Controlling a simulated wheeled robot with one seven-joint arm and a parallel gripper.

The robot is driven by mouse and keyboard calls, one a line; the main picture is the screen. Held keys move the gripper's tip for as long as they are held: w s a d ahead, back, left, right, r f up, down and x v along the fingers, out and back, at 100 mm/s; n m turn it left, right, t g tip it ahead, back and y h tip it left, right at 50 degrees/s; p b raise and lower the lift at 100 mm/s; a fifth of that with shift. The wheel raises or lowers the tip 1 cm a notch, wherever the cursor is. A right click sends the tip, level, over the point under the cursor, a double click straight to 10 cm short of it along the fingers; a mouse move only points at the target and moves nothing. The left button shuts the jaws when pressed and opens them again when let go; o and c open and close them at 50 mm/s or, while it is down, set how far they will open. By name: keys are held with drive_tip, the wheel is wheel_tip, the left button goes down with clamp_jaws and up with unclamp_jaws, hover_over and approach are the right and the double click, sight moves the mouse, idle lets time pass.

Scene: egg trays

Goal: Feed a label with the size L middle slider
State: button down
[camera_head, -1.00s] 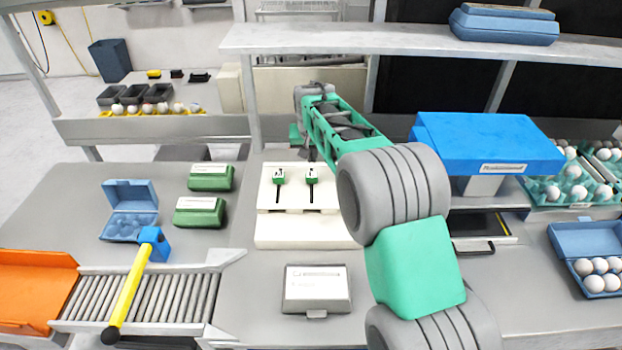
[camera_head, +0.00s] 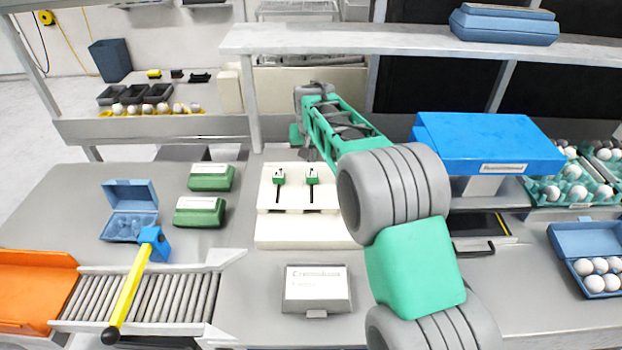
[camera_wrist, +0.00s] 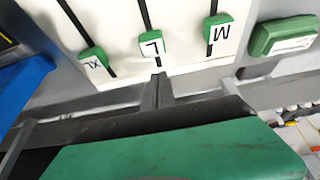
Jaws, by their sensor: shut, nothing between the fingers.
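The white slider panel (camera_head: 305,232) stands in the middle of the bench. In the wrist view it carries three green sliders on black slots: XL (camera_wrist: 94,62), L (camera_wrist: 152,44) in the middle, and M (camera_wrist: 218,30). The L slider (camera_head: 311,175) and the M slider (camera_head: 279,177) also show in the head view; the XL slider is hidden there behind my arm. My gripper (camera_wrist: 157,76) is shut and empty, its tips close to the lettered end of the L slider. I cannot tell whether they touch it. No loose label shows clearly.
Two green cartons (camera_head: 211,177) and an open blue carton (camera_head: 131,222) lie left of the panel. A grey carton (camera_head: 317,289) lies in front of it. A roller conveyor (camera_head: 150,297) is at front left. A blue machine (camera_head: 488,143) stands to the right, under a shelf (camera_head: 400,39).

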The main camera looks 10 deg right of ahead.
drive_tip(key=shift+f+b, duration=1.1)
drive_tip(key=shift+f, duration=0.45)
drive_tip(key=shift+s+a+b, duration=0.3)
drive_tip(key=shift+s+b, duration=0.35)
drive_tip(key=shift+s, duration=0.75)
drive_tip(key=shift+s+a+b, duration=0.25)
drive_tip(key=shift+s+b, duration=0.4)
drive_tip(key=shift+s, duration=0.8)
drive_tip(key=shift+s+a+b, duration=0.3)
drive_tip(key=shift+s+b, duration=0.35)
drive_tip(key=shift+s, duration=0.75)
wheel_tip(320, 180, up, 7)
drive_tip(key=p, duration=0.4)
drive_tip(key=shift+p, duration=0.4)
drive_tip(key=shift+r, duration=0.1)
drive_tip(key=s+f, duration=0.1)
drive_tip(key=s, duration=0.7)
drive_tip(key=s+d+n, duration=0.1)
drive_tip(key=s, duration=0.7)
drive_tip(key=s+f+n+g, duration=0.1)
drive_tip(key=s, duration=0.8)
drive_tip(key=shift+s+d+f+y, duration=0.1)
drive_tip(key=shift+d+f+y, duration=0.25)
drive_tip(key=shift+y, duration=0.05)
drive_tip(key=shift+f, duration=0.15)
